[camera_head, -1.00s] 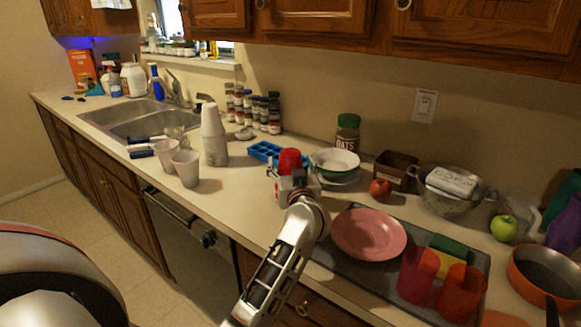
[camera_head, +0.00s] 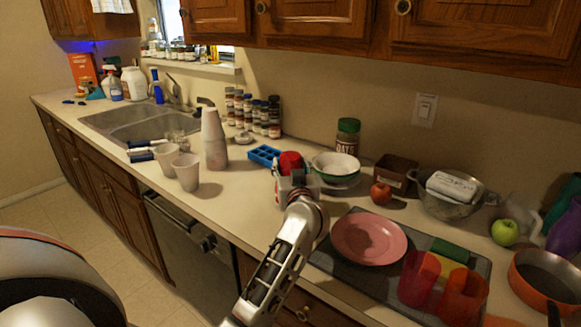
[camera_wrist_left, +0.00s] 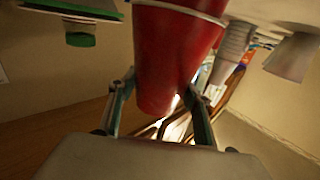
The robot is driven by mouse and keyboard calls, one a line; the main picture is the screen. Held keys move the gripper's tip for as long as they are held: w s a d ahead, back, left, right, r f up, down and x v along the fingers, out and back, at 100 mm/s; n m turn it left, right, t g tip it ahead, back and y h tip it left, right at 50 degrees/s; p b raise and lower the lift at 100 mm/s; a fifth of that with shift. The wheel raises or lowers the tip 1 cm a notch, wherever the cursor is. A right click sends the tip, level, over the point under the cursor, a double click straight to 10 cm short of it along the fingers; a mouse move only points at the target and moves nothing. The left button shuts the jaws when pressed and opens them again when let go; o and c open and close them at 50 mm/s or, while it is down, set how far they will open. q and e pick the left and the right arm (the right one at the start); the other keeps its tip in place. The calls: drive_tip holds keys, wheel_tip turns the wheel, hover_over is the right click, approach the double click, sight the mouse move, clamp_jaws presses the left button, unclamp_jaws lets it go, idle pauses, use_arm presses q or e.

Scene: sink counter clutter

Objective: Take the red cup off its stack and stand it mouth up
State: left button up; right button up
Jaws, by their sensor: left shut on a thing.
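The red cup (camera_head: 290,160) is above the counter in the middle of the head view, partly hidden by my left gripper (camera_head: 294,180). In the left wrist view the red cup (camera_wrist_left: 178,50) fills the middle between the two fingers (camera_wrist_left: 160,100), and my gripper is shut on it. The wrist picture is upside down: the narrow base points away from the counter, so the cup is mouth down. A pale rim crosses its wide end, with a little more red beyond it. I cannot tell whether it touches a cup underneath. My right gripper is not in view.
A white cup stack (camera_head: 213,140) and two mouth-up white cups (camera_head: 186,172) stand left. A blue ice tray (camera_head: 263,155) and bowls (camera_head: 336,164) are behind my gripper. A pink plate (camera_head: 368,238) lies right on a dark mat. Counter between white cups and gripper is clear.

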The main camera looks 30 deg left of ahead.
use_arm(q)
wheel_tip(320, 180, up, 13)
drive_tip(key=p, duration=0.3)
drive_tip(key=shift+f, duration=0.2)
wheel_tip(320, 180, up, 16)
drive_tip(key=p, duration=0.2)
drive_tip(key=shift+f, duration=0.2)
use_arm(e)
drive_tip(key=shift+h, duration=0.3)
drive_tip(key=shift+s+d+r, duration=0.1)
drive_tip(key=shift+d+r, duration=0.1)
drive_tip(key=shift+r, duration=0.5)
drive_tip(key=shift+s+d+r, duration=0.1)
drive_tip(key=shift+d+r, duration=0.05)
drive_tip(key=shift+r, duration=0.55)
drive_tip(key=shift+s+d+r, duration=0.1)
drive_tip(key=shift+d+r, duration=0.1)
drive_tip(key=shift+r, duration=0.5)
use_arm(q)
drive_tip(key=shift+f, duration=0.15)
